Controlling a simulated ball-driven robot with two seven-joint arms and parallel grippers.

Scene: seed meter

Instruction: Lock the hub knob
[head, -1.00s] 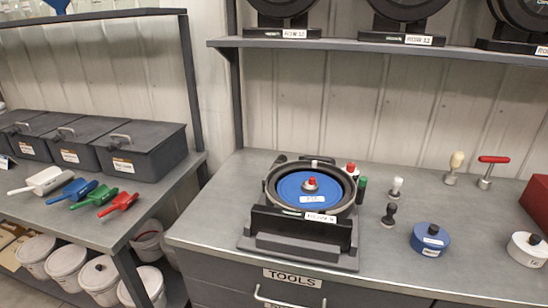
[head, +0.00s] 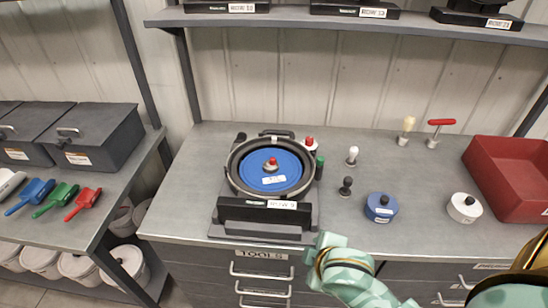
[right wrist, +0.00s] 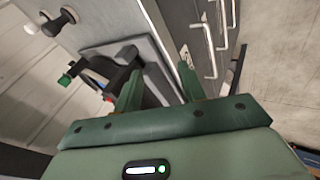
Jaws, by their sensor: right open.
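The hub knob (head: 271,163) is a small red-topped knob on a grey hub at the centre of the blue seed disc (head: 290,173). The disc lies in the round black-and-grey seed meter (head: 234,182) on the bench. My right arm comes in from the lower right in the head view, in front of the bench and apart from the meter. In the right wrist view my right gripper (right wrist: 158,88) has its two green fingers spread and nothing between them. Part of the meter on its grey base (right wrist: 165,65) shows beyond the fingers; the knob cannot be made out there. My left gripper is out of view.
On the bench right of the meter stand a white-topped tool (head: 352,156), a black-topped tool (head: 346,187), a blue lidded pot (head: 381,207), a white pot (head: 464,207) and a red bin (head: 505,190). Drawer handles (head: 262,272) stick out below the front edge.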

